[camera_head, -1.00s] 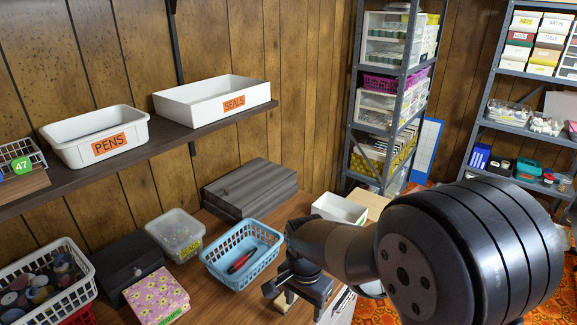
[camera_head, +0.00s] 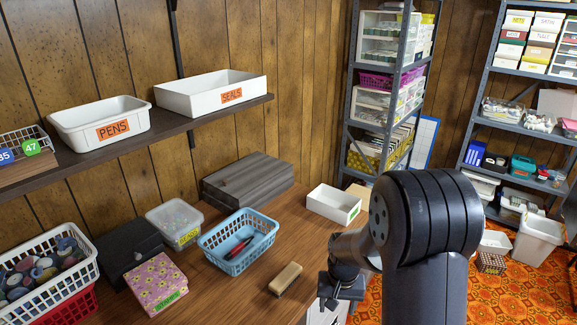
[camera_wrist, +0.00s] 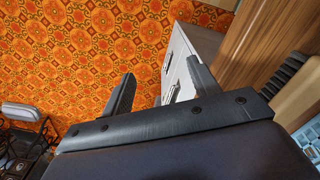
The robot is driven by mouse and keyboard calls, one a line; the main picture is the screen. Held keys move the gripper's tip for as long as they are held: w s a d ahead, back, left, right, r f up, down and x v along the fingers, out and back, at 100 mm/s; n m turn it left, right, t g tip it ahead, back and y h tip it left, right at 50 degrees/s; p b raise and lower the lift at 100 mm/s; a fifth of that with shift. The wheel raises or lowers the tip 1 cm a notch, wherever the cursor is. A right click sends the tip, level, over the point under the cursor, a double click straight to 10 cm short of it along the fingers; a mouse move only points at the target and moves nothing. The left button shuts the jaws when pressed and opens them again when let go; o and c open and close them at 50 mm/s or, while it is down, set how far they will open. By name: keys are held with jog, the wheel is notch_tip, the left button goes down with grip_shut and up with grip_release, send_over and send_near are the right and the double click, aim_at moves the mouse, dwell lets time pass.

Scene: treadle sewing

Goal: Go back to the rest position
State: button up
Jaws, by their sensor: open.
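My gripper (camera_head: 341,290) is beyond the right edge of the wooden tabletop (camera_head: 222,301) in the head view, apart from the things on it. In the wrist view its two fingers (camera_wrist: 160,95) stand wide apart with nothing between them. Below them show the patterned orange carpet and a pale drawer unit (camera_wrist: 190,62). My arm is folded upright at the right of the head view and hides part of the room behind it.
A wooden brush (camera_head: 285,279) lies near the table's right edge. A blue basket (camera_head: 238,262) holds a red-handled tool. A white open box (camera_head: 333,205) stands at the back. A shelf (camera_head: 95,157) carries the PENS and SEALS bins. Metal racks stand at the back right; orange carpet (camera_head: 520,290) is open.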

jog(key=shift+w+d+f+n, duration=0.2)
jog(key=shift+d+f+n, duration=0.2)
jog(key=shift+d+f, duration=0.3)
jog(key=shift+w+d+f+n, duration=0.2)
jog(key=shift+d+f+n, duration=0.2)
jog(key=shift+d+f, duration=0.25)
